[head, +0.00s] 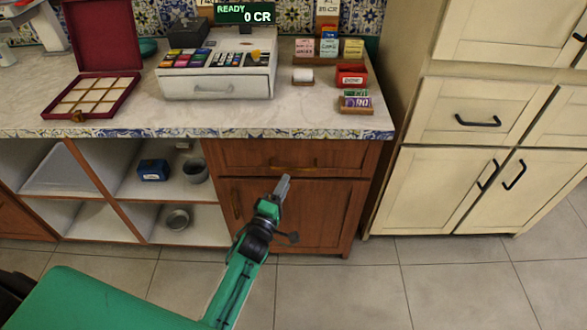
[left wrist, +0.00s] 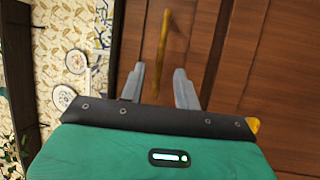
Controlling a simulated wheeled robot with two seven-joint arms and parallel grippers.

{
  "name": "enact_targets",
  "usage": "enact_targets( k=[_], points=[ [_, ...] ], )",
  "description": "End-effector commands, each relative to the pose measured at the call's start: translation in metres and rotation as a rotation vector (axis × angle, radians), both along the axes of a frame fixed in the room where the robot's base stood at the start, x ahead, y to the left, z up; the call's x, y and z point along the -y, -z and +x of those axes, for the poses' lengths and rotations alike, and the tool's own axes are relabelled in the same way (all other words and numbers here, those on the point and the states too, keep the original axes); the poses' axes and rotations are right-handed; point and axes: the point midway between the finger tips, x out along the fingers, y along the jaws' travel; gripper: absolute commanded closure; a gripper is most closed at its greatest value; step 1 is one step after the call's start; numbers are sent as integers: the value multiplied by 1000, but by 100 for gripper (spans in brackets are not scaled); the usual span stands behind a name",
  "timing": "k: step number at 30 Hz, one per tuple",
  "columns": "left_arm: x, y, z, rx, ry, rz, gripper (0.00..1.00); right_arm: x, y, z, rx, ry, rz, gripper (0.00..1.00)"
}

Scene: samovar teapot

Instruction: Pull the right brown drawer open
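The right brown drawer (head: 348,157) is shut, under the counter's right part and above a brown cabinet door. Its thin brass handle (head: 296,168) runs along its front. My left gripper (head: 285,181) is just in front of the drawer, at the handle's lower edge in the head view. In the left wrist view the drawer front (left wrist: 198,40) shows with the handle (left wrist: 163,45) running lengthwise. The fingers of my left gripper (left wrist: 159,73) are apart, one on each side of the handle's near end. I cannot tell whether they touch it. My right gripper is in neither view.
The brown cabinet door (head: 318,215) below has its own handle at its left edge. Open shelves (head: 105,187) lie left and cream cabinets (head: 425,185) right. A cash register (head: 215,75) stands on the counter (head: 210,117). The tiled floor (head: 340,290) in front is clear.

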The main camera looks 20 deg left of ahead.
Motion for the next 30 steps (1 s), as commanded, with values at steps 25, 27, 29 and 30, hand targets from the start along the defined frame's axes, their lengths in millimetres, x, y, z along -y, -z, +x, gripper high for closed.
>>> enact_targets(
  k=[25, 27, 29, 30],
  points=[
    [8, -11, 67, -2, 0, 0, 68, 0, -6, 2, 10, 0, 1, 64],
    [8, -11, 67, -2, 0, 0, 79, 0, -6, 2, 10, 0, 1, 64],
    [8, -11, 67, -2, 0, 1, 91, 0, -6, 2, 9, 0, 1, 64],
    [8, -11, 67, -2, 0, 1, 99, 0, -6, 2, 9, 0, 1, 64]
  ],
)
